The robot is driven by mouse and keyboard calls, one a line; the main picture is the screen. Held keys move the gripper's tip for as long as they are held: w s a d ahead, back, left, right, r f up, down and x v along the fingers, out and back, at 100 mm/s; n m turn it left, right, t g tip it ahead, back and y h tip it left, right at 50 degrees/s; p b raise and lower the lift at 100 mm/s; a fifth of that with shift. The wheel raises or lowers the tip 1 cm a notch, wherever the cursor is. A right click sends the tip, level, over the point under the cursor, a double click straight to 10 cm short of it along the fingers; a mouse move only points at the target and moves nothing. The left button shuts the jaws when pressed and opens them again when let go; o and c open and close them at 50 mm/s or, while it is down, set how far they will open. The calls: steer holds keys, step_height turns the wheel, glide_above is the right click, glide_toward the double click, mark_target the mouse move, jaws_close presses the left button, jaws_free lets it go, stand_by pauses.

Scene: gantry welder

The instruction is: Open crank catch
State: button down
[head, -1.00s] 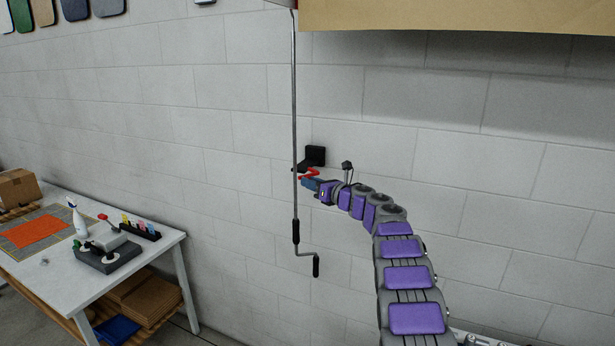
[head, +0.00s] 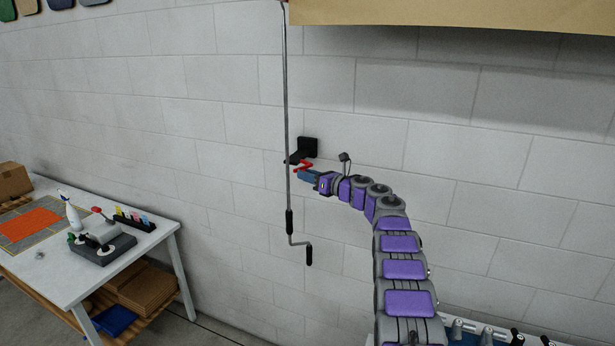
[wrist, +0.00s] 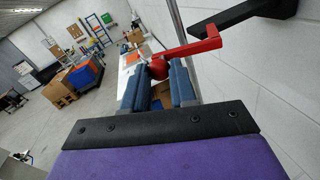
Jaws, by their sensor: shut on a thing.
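The catch is a black bracket (head: 308,148) on the wall with a red lever (head: 304,165) at its front. In the wrist view, the red lever (wrist: 195,46) runs from the black bracket (wrist: 240,17) to a round red knob (wrist: 158,69). My gripper (head: 301,173) has blue fingers and is at the lever, just below the bracket. In the wrist view, my gripper (wrist: 158,80) is shut on the lever's red knob. The grey crank rod (head: 287,120) hangs upright beside the catch, with its black handle (head: 309,256) lower down. The lever partly hides where rod and bracket meet.
A white table (head: 150,238) at left holds a spray bottle (head: 70,212), a grey fixture (head: 103,246) and small coloured items. A tan panel (head: 450,28) hangs at upper right. A bench with tools (head: 480,332) shows at lower right. The wall around the catch is bare.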

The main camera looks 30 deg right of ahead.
steer(key=c, duration=1.4)
jaws_free()
steer(key=shift+d+r, duration=0.1)
steer(key=shift+r, duration=0.1)
steer(key=o, duration=0.5)
steer(key=shift+d+f, duration=0.2)
steer(key=shift+a, duration=0.1)
steer(key=b+v, duration=0.5)
steer(key=v, duration=1.2)
steer(key=shift+d, duration=0.3)
